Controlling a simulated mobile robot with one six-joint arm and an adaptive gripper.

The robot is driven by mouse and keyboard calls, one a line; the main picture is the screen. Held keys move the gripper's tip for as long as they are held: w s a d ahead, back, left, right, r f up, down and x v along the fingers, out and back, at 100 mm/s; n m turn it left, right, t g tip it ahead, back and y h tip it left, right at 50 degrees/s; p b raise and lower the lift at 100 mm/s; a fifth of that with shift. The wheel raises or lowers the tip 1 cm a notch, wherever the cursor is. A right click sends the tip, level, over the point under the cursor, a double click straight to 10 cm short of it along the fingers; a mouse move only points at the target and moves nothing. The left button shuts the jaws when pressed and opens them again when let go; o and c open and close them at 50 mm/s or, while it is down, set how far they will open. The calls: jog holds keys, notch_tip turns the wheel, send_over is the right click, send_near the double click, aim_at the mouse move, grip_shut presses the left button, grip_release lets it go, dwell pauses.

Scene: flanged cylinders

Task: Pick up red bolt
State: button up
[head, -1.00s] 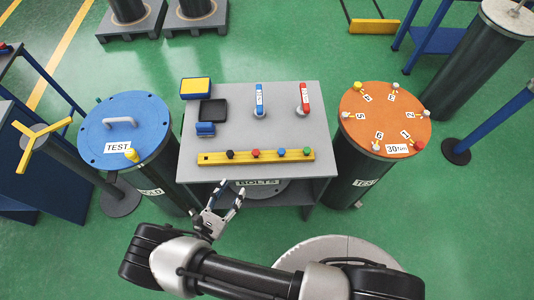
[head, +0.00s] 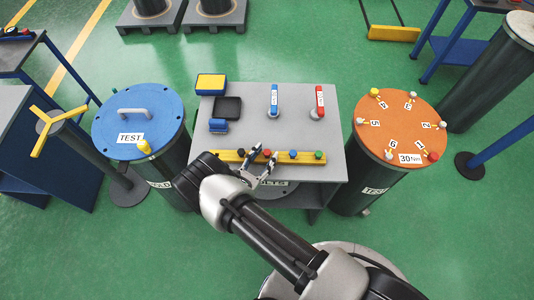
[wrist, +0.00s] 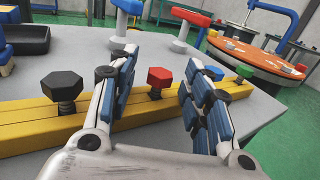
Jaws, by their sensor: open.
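The red bolt (wrist: 160,77) stands upright in the yellow bar (wrist: 25,130) on the grey table. In the wrist view it shows between the two fingers of my gripper (wrist: 159,62), farther out, with its lower shank seen above the bar. My gripper is open and holds nothing. In the head view my gripper (head: 264,151) reaches over the bar from the front, with its fingertips close to the red bolt (head: 267,153). I cannot tell whether the fingers touch it.
A black bolt (wrist: 62,85) stands left of the red one; blue (head: 293,154) and green (head: 318,155) bolts stand right. Blue (head: 274,98) and red (head: 320,98) handled tools stand behind. Blue-topped (head: 165,112) and orange-topped (head: 400,115) cylinders flank the table.

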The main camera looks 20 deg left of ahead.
jog(key=shift+x, duration=1.2)
grip_shut()
